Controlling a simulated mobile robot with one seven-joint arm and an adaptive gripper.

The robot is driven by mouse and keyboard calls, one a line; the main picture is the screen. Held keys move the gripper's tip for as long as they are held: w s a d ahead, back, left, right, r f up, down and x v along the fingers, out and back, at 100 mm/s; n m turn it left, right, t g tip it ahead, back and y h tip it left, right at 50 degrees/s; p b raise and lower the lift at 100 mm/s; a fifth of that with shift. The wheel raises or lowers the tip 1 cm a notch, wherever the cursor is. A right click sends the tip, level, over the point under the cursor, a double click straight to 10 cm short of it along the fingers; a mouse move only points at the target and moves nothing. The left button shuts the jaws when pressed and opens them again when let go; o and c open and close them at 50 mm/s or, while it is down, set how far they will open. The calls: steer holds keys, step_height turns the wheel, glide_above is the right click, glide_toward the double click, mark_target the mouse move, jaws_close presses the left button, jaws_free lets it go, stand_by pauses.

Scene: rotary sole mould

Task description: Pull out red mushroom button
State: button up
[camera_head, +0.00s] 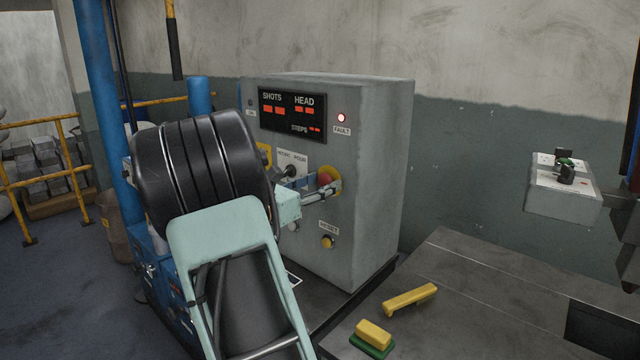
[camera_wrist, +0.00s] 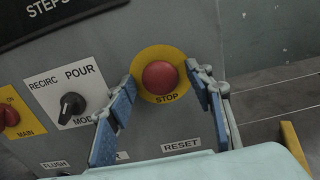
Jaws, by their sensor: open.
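The red mushroom button (camera_head: 325,180) is on the front of the grey control cabinet (camera_head: 380,150), on a yellow round plate. In the wrist view the red button (camera_wrist: 160,77) shows fully, above the word STOP. My gripper (camera_head: 330,190) is open in front of it. In the wrist view the blue-padded fingers of my gripper (camera_wrist: 160,76) lie left and right of the button, with their tips near the yellow plate's edges. A gap shows between each finger and the button. I cannot tell how far the tips are from the panel.
The black mode knob (camera_wrist: 72,104) is left of the button, and the yellow RESET button (camera_head: 327,241) is below it. A red FAULT lamp (camera_head: 341,118) is lit above. A yellow handle-like piece (camera_head: 410,299) and a yellow-green block (camera_head: 373,336) lie on the grey table.

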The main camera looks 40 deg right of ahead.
steer(key=shift+c, duration=0.3)
jaws_close()
steer(key=shift+a+f, duration=0.1)
steer(key=shift+a, duration=0.45)
steer(key=shift+o, duration=0.3)
jaws_free()
steer(key=shift+a, duration=0.1)
steer(key=s+a, duration=0.1)
steer(key=a, duration=1.1)
steer(key=shift+s, duration=0.1)
